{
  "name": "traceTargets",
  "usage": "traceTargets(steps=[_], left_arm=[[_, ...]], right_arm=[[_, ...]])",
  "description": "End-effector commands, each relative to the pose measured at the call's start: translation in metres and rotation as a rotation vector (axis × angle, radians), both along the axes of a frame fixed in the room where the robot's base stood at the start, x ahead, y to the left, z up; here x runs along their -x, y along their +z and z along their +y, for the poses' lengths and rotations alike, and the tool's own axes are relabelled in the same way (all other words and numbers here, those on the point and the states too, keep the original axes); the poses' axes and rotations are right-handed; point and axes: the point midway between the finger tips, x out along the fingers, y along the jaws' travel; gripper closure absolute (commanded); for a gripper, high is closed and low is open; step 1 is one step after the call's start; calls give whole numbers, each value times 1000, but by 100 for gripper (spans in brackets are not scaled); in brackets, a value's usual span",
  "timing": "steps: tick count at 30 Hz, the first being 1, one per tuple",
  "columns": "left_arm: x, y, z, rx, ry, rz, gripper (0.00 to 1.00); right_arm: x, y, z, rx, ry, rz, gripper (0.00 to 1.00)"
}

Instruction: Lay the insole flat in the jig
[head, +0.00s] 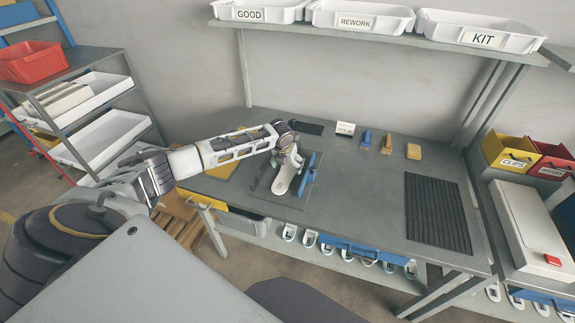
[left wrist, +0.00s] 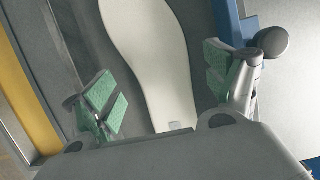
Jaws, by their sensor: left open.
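The white insole (head: 282,181) lies on a dark grey plate on the bench, which looks like the jig (head: 262,189). A blue upright part (head: 308,174) stands along its right side. My left gripper (head: 291,161) is over the far end of the insole. In the left wrist view my left gripper (left wrist: 162,80) is open, its green pads apart on either side of the insole (left wrist: 150,55). No contact shows. The blue part (left wrist: 233,18) and a grey ball knob (left wrist: 272,42) are close to the right finger. I cannot tell if the insole is fully seated. My right gripper is out of view.
Blue and tan blocks (head: 387,144) and a small white sign (head: 345,129) stand at the back of the bench. A black ribbed mat (head: 432,208) lies at the right. White bins (head: 361,17) sit on the shelf above. The bench middle is clear.

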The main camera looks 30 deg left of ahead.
Motion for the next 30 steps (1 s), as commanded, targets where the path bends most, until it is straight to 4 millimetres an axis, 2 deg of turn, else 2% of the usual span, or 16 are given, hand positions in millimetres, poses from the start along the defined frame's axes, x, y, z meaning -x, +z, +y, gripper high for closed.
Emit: traceTargets(steps=[8, 14, 20, 30], left_arm=[[0, 1, 0, 0, 0, 0, 14], [3, 9, 0, 0, 0, 0, 14], [9, 27, -2, -1, -1, -1, 14], [22, 70, -5, -1, -1, -2, 14]], right_arm=[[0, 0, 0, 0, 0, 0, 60], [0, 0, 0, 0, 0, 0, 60], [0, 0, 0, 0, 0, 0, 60], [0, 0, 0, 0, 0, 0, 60]])
